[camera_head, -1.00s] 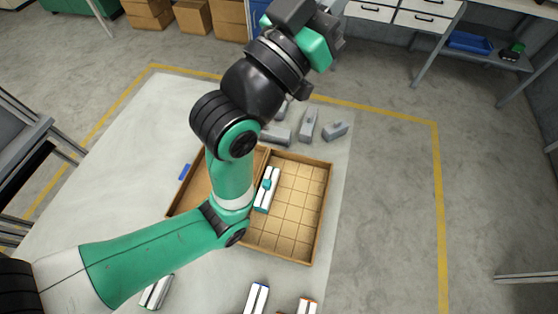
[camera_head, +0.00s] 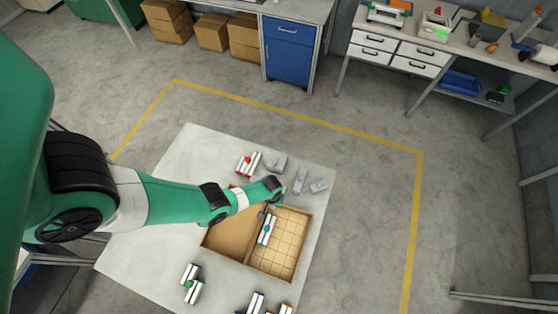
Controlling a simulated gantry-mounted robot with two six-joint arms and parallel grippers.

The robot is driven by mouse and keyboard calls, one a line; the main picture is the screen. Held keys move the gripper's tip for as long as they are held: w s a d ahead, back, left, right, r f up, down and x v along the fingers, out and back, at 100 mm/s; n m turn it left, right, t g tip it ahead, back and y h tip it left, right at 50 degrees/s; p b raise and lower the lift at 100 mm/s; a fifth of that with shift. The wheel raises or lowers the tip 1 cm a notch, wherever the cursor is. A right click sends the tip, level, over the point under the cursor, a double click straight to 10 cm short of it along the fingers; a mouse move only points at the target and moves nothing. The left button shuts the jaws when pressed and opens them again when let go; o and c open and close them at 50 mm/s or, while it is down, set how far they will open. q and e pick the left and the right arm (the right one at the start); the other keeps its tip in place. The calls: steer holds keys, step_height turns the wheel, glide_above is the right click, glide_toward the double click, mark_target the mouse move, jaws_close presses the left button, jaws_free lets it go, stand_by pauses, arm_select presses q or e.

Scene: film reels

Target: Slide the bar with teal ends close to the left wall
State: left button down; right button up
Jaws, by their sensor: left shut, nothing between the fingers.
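The bar with teal ends (camera_head: 267,230) is white with a teal knob in the middle. It lies in the gridded right compartment of the wooden box (camera_head: 274,274), close along that compartment's left wall, the divider. Whether it touches the wall is too small to tell. My left arm comes in from the left over the box's far edge. My left gripper (camera_head: 262,213), small and partly hidden by the wrist, points down near the bar's far end. It is shut and empty; contact with the bar cannot be made out. My right gripper is not in view.
A red-knobbed bar (camera_head: 249,164) and several grey blocks (camera_head: 301,180) lie beyond the box. A green-knobbed bar (camera_head: 191,284) and a blue-ended bar (camera_head: 256,302) lie on the near side. Most of the gridded compartment is clear.

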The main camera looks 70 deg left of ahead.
arm_select(q)
step_height(320, 180, down, 10)
steer(key=b, duration=1)
steer(key=shift+f, duration=0.15)
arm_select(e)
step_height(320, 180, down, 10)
